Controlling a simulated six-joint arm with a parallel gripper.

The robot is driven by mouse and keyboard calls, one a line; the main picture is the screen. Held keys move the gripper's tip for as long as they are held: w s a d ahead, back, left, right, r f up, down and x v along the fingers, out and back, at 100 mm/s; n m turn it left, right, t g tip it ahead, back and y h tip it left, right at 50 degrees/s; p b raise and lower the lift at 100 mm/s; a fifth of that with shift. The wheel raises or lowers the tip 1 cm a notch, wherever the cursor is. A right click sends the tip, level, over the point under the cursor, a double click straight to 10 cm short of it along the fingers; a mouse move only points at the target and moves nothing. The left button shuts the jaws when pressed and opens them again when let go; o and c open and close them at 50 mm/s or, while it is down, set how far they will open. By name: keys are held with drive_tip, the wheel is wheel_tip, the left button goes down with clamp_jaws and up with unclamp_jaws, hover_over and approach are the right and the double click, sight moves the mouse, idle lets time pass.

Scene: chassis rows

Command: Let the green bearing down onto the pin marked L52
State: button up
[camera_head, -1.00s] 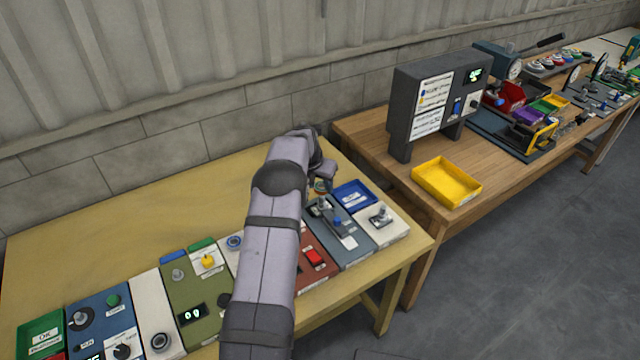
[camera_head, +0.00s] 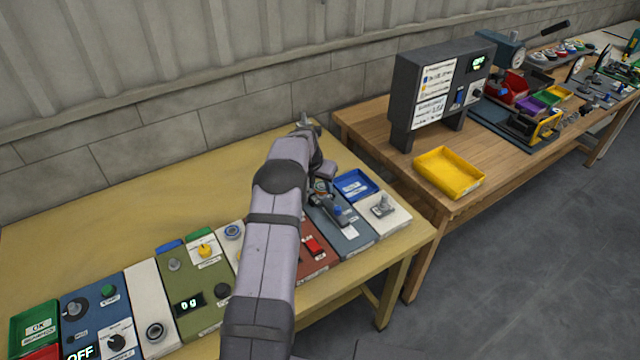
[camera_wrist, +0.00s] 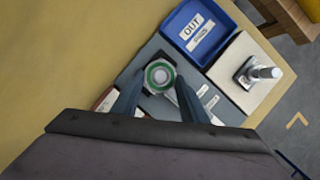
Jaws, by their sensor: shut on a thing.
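The green bearing (camera_wrist: 158,75), a ring with a pale metal rim and a grey centre, sits between the fingertips of my gripper (camera_wrist: 159,84) in the wrist view. My gripper is shut on it. The bearing is over the blue-grey panel (camera_wrist: 150,53); whether it touches anything below I cannot tell. In the head view my gripper (camera_head: 321,181) is at the far end of my arm, over the same panel (camera_head: 357,232), and partly hides the bearing. I cannot make out the pin marked L52 or its label.
A blue OUT tray (camera_wrist: 187,50) lies just right of the bearing. Beyond it a cream panel (camera_wrist: 231,86) carries an upright metal part (camera_wrist: 257,73). A red panel (camera_head: 315,262) adjoins on the left in the head view. The yellow tabletop (camera_head: 130,205) behind is clear.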

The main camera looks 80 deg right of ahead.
idle(0.4)
drive_tip(key=o, duration=1.3)
drive_tip(key=b+v, duration=0.2)
drive_tip(key=v, duration=0.5)
drive_tip(key=shift+r+b, duration=0.2)
drive_tip(key=shift+b, duration=0.15)
drive_tip(key=shift+a, duration=0.1)
wheel_tip(320, 180, up, 7)
drive_tip(key=p, duration=0.7)
